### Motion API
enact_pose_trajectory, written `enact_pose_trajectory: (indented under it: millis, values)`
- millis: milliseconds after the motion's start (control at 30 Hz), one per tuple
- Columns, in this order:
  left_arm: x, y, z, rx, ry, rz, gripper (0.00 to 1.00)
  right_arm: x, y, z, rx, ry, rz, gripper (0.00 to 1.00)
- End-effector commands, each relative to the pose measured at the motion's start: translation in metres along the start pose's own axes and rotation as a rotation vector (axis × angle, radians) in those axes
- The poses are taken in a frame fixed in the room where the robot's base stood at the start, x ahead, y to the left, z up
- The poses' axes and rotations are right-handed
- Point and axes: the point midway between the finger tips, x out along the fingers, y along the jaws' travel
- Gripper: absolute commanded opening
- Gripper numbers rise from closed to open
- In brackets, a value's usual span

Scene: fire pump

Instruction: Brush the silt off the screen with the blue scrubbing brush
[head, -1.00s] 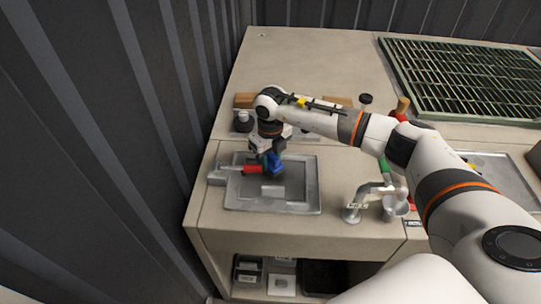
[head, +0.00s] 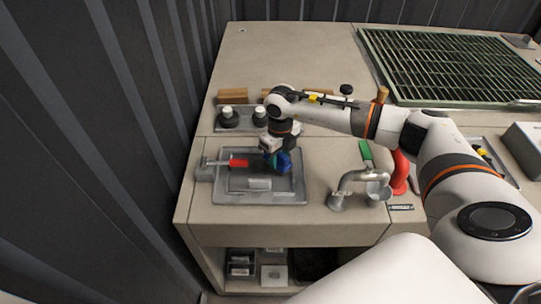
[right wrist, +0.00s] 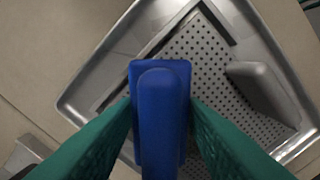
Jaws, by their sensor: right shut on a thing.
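My right gripper (head: 272,156) is shut on the blue scrubbing brush (head: 285,161) over the grey metal tray (head: 222,198). In the right wrist view, the brush (right wrist: 160,112) sits between two green fingers and hides part of the screen. The screen (right wrist: 208,60) is a grey perforated plate inside the tray; a small raised grey piece (right wrist: 262,90) stands on it. I cannot tell whether the brush touches the screen, nor make out silt clearly. My left gripper is not in view.
A red handle (head: 238,163) lies at the tray's left. A curved metal spout (head: 347,184) and a green handle (head: 366,151) stand to the right. Dark round knobs (head: 228,117) and a wooden block (head: 233,96) are behind. A large grating (head: 440,65) lies at the back right.

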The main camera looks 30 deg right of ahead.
Motion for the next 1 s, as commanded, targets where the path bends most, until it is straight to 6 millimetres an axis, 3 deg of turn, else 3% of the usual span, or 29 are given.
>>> enact_pose_trajectory:
  millis: [467,1000]
  values:
    - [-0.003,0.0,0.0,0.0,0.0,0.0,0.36,-0.004,0.005,0.004,0.001,0.003,0.001,0.19]
    - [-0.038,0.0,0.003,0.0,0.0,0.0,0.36,-0.057,0.005,0.004,0.001,0.003,0.002,0.19]
